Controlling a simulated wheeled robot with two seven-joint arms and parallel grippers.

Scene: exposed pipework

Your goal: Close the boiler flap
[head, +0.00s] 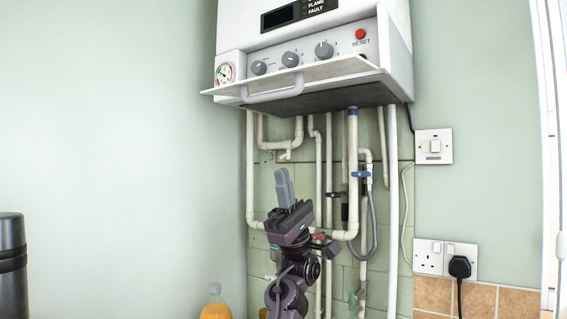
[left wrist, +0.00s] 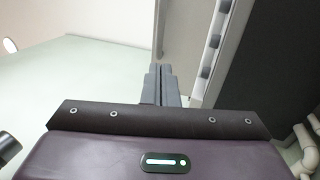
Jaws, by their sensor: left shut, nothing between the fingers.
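The white boiler (head: 308,75) hangs on the wall, with its flap (head: 330,70) folded down and sticking out below the knob panel. The flap is open, and a curved white handle (head: 272,96) hangs from its underside. My left gripper (head: 284,180) points up in front of the pipes, below the flap and apart from it. Its fingers are shut and empty; they also show in the left wrist view (left wrist: 160,82), with the boiler's dark underside (left wrist: 278,60) to the right. My right gripper is not in view.
White pipes (head: 318,180) with valves run down the wall behind my left gripper. A switch (head: 433,147) and a socket with a black plug (head: 459,266) are at the right. A dark cylinder (head: 12,265) and an orange bottle (head: 215,305) stand low at the left. The left wall is bare.

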